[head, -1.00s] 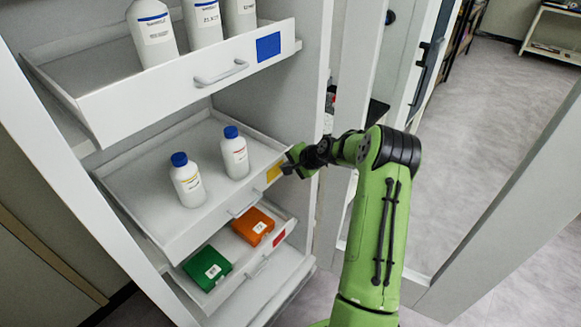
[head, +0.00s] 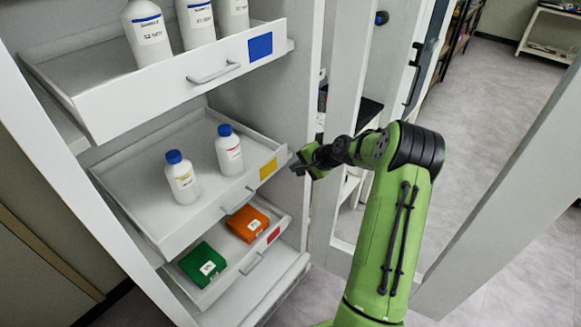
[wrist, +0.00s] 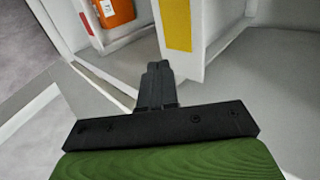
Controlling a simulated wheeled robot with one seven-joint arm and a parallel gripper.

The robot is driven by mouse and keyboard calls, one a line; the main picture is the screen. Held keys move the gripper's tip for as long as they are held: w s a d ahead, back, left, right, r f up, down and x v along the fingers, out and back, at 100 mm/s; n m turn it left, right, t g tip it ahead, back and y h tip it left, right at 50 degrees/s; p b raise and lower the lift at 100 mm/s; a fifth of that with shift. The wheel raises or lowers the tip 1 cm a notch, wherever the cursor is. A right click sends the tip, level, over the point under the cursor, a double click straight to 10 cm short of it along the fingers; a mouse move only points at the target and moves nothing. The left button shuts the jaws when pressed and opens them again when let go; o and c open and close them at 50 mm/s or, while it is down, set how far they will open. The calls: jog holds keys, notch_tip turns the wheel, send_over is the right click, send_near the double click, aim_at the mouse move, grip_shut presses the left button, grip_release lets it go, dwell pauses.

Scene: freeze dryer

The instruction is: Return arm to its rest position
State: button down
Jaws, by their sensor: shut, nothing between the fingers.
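My gripper (head: 298,168) is at the right of the middle drawer's front, close to the yellow label (head: 268,169), in the head view. In the wrist view its fingers (wrist: 157,75) are together with nothing between them. The yellow label (wrist: 176,22) shows just beyond the fingertips. I cannot tell whether the fingers touch the drawer. My green arm (head: 385,230) reaches up from the bottom of the head view and bends left toward the drawers.
The top drawer (head: 160,95), middle drawer (head: 205,213) and bottom drawer (head: 235,278) are pulled out. White bottles stand in the upper two; a green box (head: 203,264) and an orange box (head: 247,223) lie in the bottom one. A door panel (head: 510,190) stands right; floor (head: 490,110) shows beyond.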

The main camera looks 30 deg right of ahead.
jog(key=v, duration=0.5)
jog(key=shift+s+d+r+p, duration=0.1)
jog(key=shift+s+r+p, duration=0.05)
jog(key=shift+s+p, duration=0.15)
